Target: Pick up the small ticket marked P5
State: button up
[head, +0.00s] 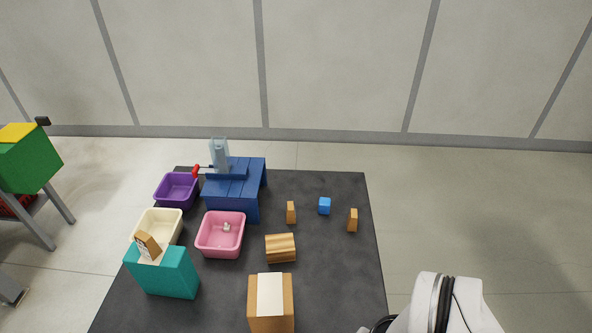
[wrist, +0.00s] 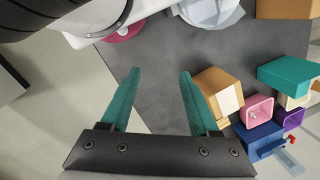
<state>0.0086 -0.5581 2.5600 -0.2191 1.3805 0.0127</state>
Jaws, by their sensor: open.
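No marking P5 is readable in either view. In the head view a small tan piece with a pale face and dark marks (head: 147,245) leans at the back of the teal box (head: 168,274), by the cream tray (head: 160,222); it may be a ticket, but I cannot tell. My gripper (wrist: 160,73) shows in the wrist view with its two teal fingers wide apart and nothing between them. The dark table top lies beyond the fingertips. My gripper's fingers are not seen in the head view.
A cardboard box with a white strip (head: 271,295) stands at the table's front. Pink (head: 220,235) and purple (head: 176,190) trays and a blue bench (head: 236,188) are at the left. The right front is clear.

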aim_at(290, 207)
jog(key=w+a+f+n+t, duration=0.1)
jog(key=w+a+n+t, duration=0.2)
jog(key=w, duration=0.9)
jog(key=w+a+f+t, duration=0.2)
jog(key=w+a+t, duration=0.2)
jog(key=w, duration=0.8)
jog(key=w+a+f+n+t, duration=0.1)
jog(key=w+a+n+t, duration=0.2)
jog(key=w, duration=0.9)
jog(key=w+f, duration=0.1)
jog(key=f, duration=0.2)
jog(key=w+a+f+t+h, duration=0.1)
jog(key=w+f, duration=0.1)
jog(key=f, duration=0.2)
jog(key=w+f+t, duration=0.1)
jog(key=w+f, duration=0.1)
jog(key=f, duration=0.2)
jog(key=shift+a+h, duration=0.35)
jog(key=shift+h, duration=0.05)
jog(key=x, duration=0.7)
jog(key=shift+w+r, duration=0.1)
jog(key=shift+r, duration=0.1)
grip_shut()
